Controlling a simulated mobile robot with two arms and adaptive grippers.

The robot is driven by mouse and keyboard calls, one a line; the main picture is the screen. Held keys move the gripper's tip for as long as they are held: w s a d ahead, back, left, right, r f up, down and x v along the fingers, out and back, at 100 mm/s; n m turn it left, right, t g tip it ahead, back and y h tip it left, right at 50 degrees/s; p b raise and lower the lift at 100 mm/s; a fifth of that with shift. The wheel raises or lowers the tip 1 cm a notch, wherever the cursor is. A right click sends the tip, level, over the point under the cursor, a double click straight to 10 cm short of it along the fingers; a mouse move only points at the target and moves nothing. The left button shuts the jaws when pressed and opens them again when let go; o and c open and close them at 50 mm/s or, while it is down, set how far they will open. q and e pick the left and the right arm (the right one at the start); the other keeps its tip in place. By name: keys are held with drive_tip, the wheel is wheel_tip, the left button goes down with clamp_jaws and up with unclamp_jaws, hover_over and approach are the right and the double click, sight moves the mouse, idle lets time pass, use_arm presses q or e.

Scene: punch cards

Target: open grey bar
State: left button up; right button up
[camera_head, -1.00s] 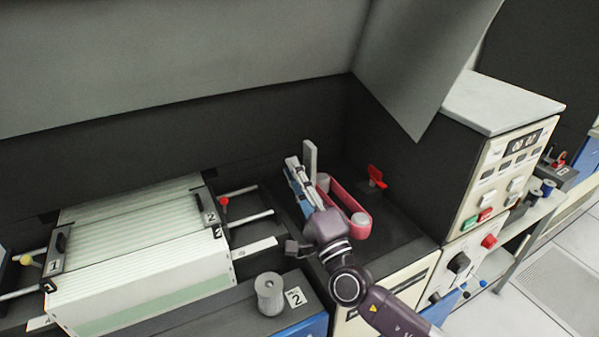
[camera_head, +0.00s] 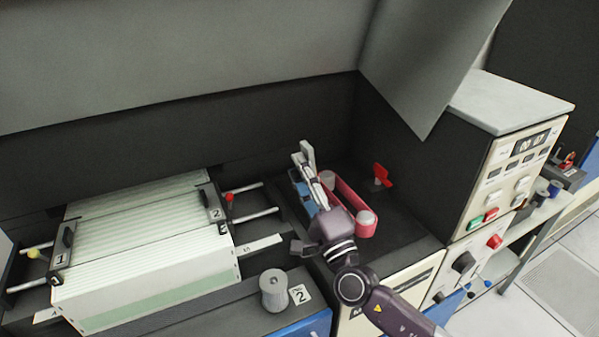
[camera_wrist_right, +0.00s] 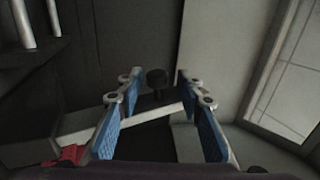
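The grey bar (camera_head: 307,154) stands up at the far end of the red-and-grey belt unit and leans a little to the left. My right gripper (camera_head: 302,168) is beside it, with its fingertips close to or against the bar; the head view does not settle contact. In the right wrist view, my right gripper (camera_wrist_right: 158,115) has its two blue-padded fingers wide apart. A pale bar (camera_wrist_right: 150,114) crosses between them, with a dark round knob (camera_wrist_right: 157,77) beyond it. I cannot tell whether this pale bar is the same grey bar. My left gripper is not in view.
The red belt unit (camera_head: 352,203) lies right of my gripper, with a red lever (camera_head: 381,174) behind it. A card stack (camera_head: 140,250) fills the left. A grey cylinder (camera_head: 273,290) stands in front. A control cabinet (camera_head: 505,180) stands at right, and a grey panel hangs above.

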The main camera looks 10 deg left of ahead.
drive_tip(key=v, duration=1.2)
drive_tip(key=shift+f, duration=0.15)
drive_tip(key=shift+a, duration=0.1)
